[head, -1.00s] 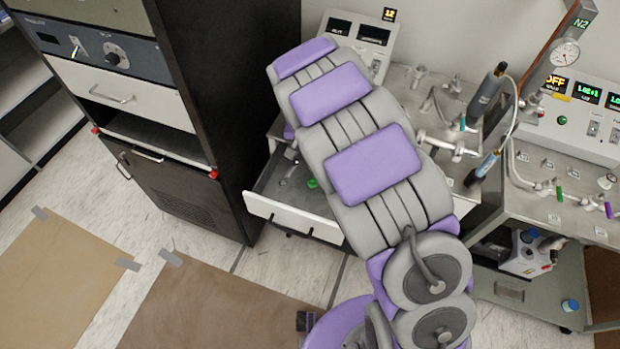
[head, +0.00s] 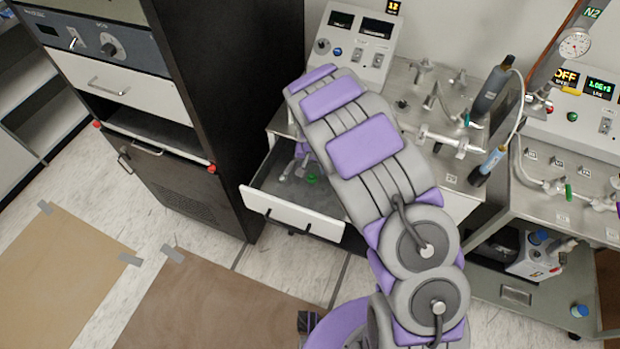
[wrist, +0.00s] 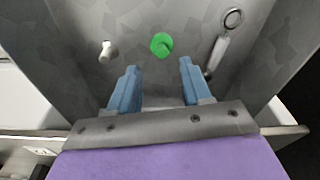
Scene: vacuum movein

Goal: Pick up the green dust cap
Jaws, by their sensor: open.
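The green dust cap (wrist: 161,44) lies on the grey floor of an open drawer. It also shows in the head view (head: 311,179), small and close to my arm. My gripper (wrist: 158,80) is open, with two blue fingers apart and nothing between them. In the wrist view the cap is beyond the fingertips, roughly centred between them and apart from both. In the head view my grey and purple arm reaches over the drawer and hides part of it; the fingertips are hard to make out there.
The open drawer (head: 290,212) also holds a small white piece (wrist: 106,51) left of the cap and a metal piece with a ring (wrist: 222,42) on its right. A dark cabinet (head: 235,110) stands left of the drawer. A bench with glass fittings (head: 440,125) is to the right.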

